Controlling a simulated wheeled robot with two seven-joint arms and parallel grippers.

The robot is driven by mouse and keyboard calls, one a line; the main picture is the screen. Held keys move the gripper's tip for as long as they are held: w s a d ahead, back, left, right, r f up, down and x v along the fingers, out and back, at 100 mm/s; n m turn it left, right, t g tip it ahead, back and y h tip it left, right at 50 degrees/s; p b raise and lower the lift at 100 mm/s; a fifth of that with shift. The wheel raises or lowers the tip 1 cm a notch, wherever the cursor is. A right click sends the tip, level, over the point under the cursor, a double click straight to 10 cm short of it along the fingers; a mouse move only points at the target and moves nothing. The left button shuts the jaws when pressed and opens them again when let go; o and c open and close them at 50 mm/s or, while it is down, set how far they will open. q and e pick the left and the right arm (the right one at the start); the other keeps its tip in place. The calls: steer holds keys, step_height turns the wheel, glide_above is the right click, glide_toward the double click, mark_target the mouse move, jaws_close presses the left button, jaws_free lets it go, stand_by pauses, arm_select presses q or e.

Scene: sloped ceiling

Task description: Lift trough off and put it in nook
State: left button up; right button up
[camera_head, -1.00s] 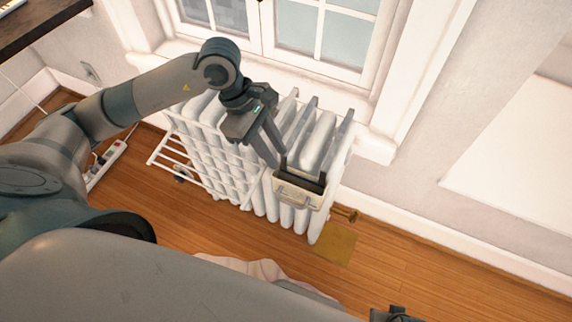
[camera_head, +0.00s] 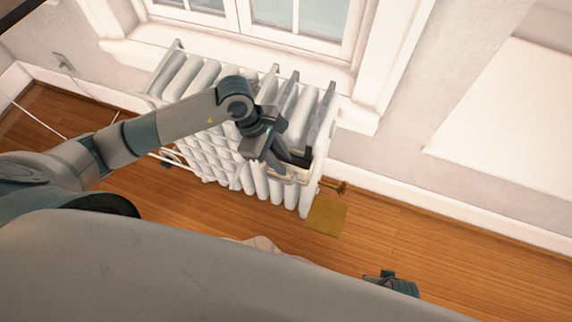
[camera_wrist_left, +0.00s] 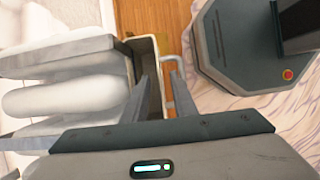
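The trough (camera_head: 299,178) is a small cream box with a front handle, hung on the front of the white radiator at its right end. In the left wrist view the trough (camera_wrist_left: 150,62) shows from above, with its handle (camera_wrist_left: 172,72) on the right side. My left gripper (camera_head: 290,163) is right over the trough in the head view. In the wrist view its fingers (camera_wrist_left: 162,98) are apart, reaching down around the trough's handle-side wall; contact cannot be told. My right gripper (camera_head: 392,283) shows only in part at the lower right, and its fingers are unclear. I cannot make out the nook.
The white radiator (camera_head: 240,170) stands under the window (camera_head: 290,20). A white rack is on its left front. A brass valve (camera_head: 335,187) and a yellowish mat (camera_head: 326,215) are at its right foot. The wooden floor (camera_head: 440,240) to the right is clear.

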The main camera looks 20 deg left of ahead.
mark_target(286, 166)
arm_select(q)
steer(key=shift+x, duration=1.8)
arm_select(e)
steer(key=shift+s+f, duration=0.3)
steer(key=shift+s, duration=0.05)
arm_select(q)
jaws_close()
steer(key=shift+r, duration=0.2)
arm_select(e)
steer(key=shift+r, duration=0.15)
